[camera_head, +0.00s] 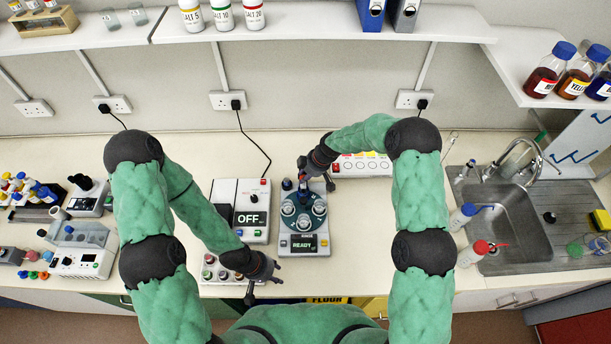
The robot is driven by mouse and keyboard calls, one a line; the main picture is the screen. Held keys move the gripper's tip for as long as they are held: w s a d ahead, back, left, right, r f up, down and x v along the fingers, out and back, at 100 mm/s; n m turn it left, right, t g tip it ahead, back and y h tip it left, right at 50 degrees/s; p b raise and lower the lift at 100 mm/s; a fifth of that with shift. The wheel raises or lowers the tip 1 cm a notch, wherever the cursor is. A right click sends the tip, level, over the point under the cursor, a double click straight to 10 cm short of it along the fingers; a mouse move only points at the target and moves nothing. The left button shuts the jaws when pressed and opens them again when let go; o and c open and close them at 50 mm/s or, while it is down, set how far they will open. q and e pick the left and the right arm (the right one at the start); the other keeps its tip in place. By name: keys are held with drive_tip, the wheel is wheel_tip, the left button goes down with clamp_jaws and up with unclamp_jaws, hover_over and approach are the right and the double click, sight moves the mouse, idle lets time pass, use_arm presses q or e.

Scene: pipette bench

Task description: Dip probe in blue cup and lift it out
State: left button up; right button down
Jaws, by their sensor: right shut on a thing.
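My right gripper (303,175) is shut on a small thin dark thing, likely the probe, above the back of the round-topped device. Its tip is too small to make out. This device (319,241) reads READY and carries several round grey cups or wells. A small blue-topped item (286,184) stands at its back left, beside the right gripper. I cannot tell which vessel is the blue cup. My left gripper (267,284) is low at the bench's front edge, beside a small rack of vials (218,270); its finger gap is unclear.
A white device reading OFF (252,205) stands left of the round-topped device. A white panel (365,163) with red marks lies behind my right arm. The sink (512,225) and wash bottles (473,253) are at right. Several instruments (80,262) crowd the left.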

use_arm(q)
drive_tip(key=shift+f+b, duration=0.8)
drive_tip(key=shift+f, duration=0.05)
use_arm(e)
wheel_tip(320, 180, up, 5)
drive_tip(key=shift+w+r, duration=0.2)
drive_tip(key=shift+r, duration=0.05)
drive_tip(key=c, duration=1.3)
unclamp_jaws()
drive_tip(key=shift+r, duration=0.1)
drive_tip(key=shift+s+a, duration=0.1)
drive_tip(key=shift+s, duration=0.1)
drive_tip(key=shift+d+r, duration=0.3)
drive_tip(key=shift+r, duration=0.15)
drive_tip(key=v, duration=1.1)
drive_tip(key=shift+s, duration=0.15)
use_arm(q)
drive_tip(key=shift+s, duration=0.15)
use_arm(e)
drive_tip(key=shift+f, duration=0.15)
